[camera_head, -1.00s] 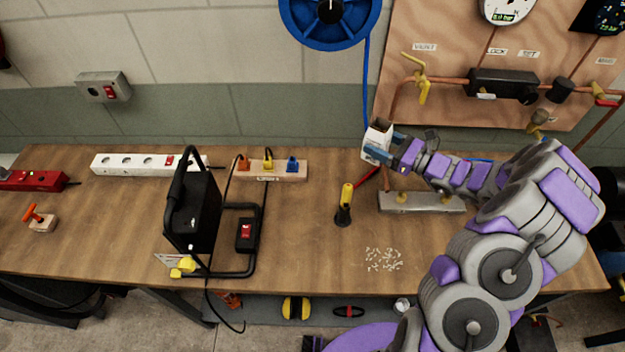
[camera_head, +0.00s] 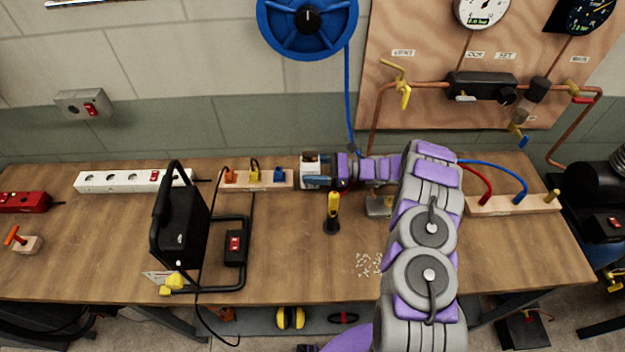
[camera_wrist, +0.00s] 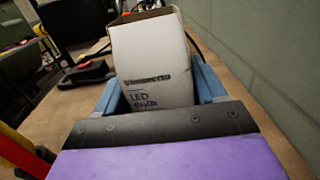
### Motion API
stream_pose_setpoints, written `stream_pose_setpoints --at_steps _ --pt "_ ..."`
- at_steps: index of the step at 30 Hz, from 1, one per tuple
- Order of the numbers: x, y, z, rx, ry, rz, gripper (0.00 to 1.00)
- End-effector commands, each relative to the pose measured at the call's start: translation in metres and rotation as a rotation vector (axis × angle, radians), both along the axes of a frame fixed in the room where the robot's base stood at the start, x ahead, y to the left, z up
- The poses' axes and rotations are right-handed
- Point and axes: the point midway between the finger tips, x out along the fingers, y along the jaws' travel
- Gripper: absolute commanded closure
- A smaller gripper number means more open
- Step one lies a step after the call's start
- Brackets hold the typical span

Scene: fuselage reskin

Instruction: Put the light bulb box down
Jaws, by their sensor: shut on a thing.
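The light bulb box (camera_wrist: 150,65) is a small white carton with "LED Bulb" written on it and an open top. In the wrist view it sits between the blue fingers of my gripper (camera_wrist: 160,95), which is shut on it. In the head view the box (camera_head: 311,158) is at the back of the wooden bench (camera_head: 110,240), just right of the wooden socket strip. My gripper (camera_head: 318,177) reaches it from the right. I cannot tell whether the box's underside touches the bench.
The wooden strip with coloured plugs (camera_head: 265,179) is close left of the box. A yellow and black torch-like tool (camera_head: 332,212) stands in front. A black work lamp (camera_head: 180,228) is at left. Small white bits (camera_head: 369,264) lie right of the tool.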

Motion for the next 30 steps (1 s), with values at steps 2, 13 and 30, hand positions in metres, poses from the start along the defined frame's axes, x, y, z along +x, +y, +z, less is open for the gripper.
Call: stream_pose_setpoints --at_steps 2,13,30 --pt "0.0 0.0 -0.006 0.0 -0.001 -0.001 0.59" --pt "0.0 0.0 -0.044 -0.001 -0.004 -0.001 0.59" --pt "0.0 0.0 -0.045 -0.001 -0.003 -0.001 0.04"
